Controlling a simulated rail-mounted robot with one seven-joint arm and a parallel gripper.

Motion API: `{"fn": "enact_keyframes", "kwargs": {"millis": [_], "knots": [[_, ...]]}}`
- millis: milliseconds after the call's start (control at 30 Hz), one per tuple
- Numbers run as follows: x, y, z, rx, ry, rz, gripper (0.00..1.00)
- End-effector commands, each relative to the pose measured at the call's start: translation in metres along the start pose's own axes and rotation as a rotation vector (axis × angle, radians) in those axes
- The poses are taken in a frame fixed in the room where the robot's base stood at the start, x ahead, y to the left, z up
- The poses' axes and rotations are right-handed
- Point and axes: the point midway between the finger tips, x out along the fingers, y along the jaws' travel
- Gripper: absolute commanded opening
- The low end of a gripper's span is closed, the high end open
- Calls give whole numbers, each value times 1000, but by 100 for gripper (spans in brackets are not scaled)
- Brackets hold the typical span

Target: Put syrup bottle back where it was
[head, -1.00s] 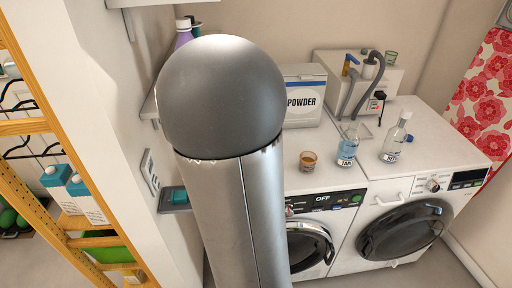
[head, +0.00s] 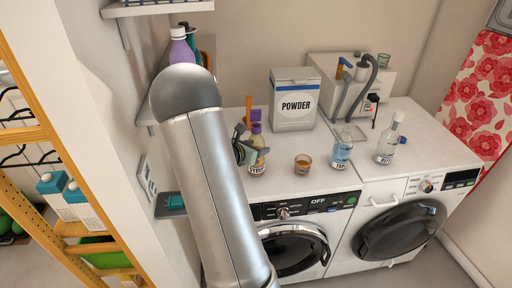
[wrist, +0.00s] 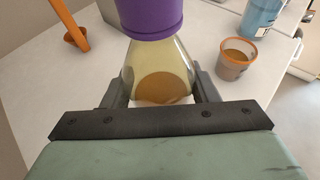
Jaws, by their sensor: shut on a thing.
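The syrup bottle (head: 257,152) has a purple cap, an amber filling and a white label. It stands upright at the left part of the white washer top in the head view. My gripper (head: 247,150) is shut on it from the left. In the wrist view the bottle (wrist: 158,62) sits between the two fingers, with its purple cap at the top edge of the picture. Whether its base touches the surface cannot be told. My arm hides part of the area left of the bottle.
An orange item (head: 248,112) stands behind the bottle. A small amber cup (head: 303,164) is to its right, then a blue-liquid bottle (head: 342,152) and a clear bottle (head: 388,140). A powder box (head: 294,102) stands behind. A wall shelf with a purple bottle (head: 183,48) is at upper left.

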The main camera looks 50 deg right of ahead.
Motion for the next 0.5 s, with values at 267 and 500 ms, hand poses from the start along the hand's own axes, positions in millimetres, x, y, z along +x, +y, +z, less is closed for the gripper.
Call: {"fn": "enact_keyframes", "kwargs": {"millis": [267, 500], "knots": [[0, 0, 0, 2, -2, 0, 14], [1, 0, -3, 1, 0, 0, 76]]}}
